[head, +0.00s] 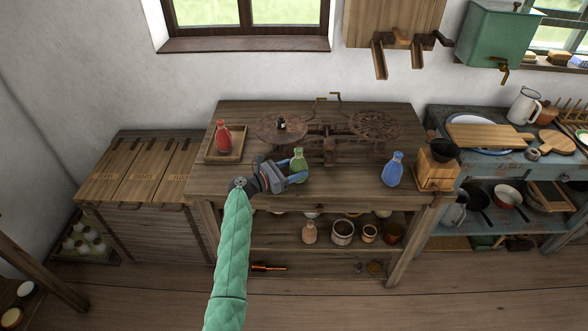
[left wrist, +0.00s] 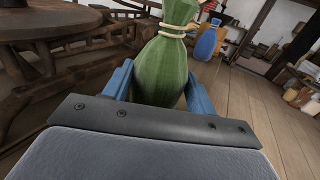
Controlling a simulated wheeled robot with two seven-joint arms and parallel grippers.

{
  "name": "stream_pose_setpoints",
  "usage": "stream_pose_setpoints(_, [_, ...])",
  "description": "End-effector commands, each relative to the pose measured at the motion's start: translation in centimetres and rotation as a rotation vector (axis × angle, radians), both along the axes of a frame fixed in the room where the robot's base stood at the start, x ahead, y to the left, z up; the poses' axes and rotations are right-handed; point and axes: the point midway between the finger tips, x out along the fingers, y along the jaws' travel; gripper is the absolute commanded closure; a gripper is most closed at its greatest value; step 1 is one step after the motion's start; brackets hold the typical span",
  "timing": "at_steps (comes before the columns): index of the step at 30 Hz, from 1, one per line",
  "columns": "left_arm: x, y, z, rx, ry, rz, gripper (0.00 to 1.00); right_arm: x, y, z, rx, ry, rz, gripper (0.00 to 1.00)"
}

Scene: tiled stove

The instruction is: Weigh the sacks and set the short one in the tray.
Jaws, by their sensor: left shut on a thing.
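My left gripper (head: 293,178) is shut on the green sack (head: 298,166) near the front of the table, in front of the scale. In the left wrist view the green sack (left wrist: 162,70) stands between the blue fingers, its neck tied with cord. The red sack (head: 222,136) is in the wooden tray (head: 211,157) at the table's left. The blue sack (head: 393,169) stands on the right of the table and shows in the left wrist view (left wrist: 208,42). The balance scale (head: 345,150) has two round pans; a small dark weight (head: 281,123) sits on the left pan (head: 265,131). My right gripper is not seen.
A wooden box (head: 436,172) with a dark bowl on it stands at the table's right end. Jars and pots (head: 343,233) fill the shelf below. Wooden bins (head: 145,170) stand left. The table front between green and blue sacks is clear.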

Motion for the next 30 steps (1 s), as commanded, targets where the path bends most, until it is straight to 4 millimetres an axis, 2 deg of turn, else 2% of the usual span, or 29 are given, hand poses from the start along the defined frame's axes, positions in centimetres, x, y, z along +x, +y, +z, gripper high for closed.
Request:
stream_pose_setpoints(29, [0.0,0.0,-1.1,0.000,0.000,0.000,0.76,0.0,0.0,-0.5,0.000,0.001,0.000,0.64])
stream_pose_setpoints(30, [0.0,0.0,-1.0,-0.001,0.000,0.000,0.38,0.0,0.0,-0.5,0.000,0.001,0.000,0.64])
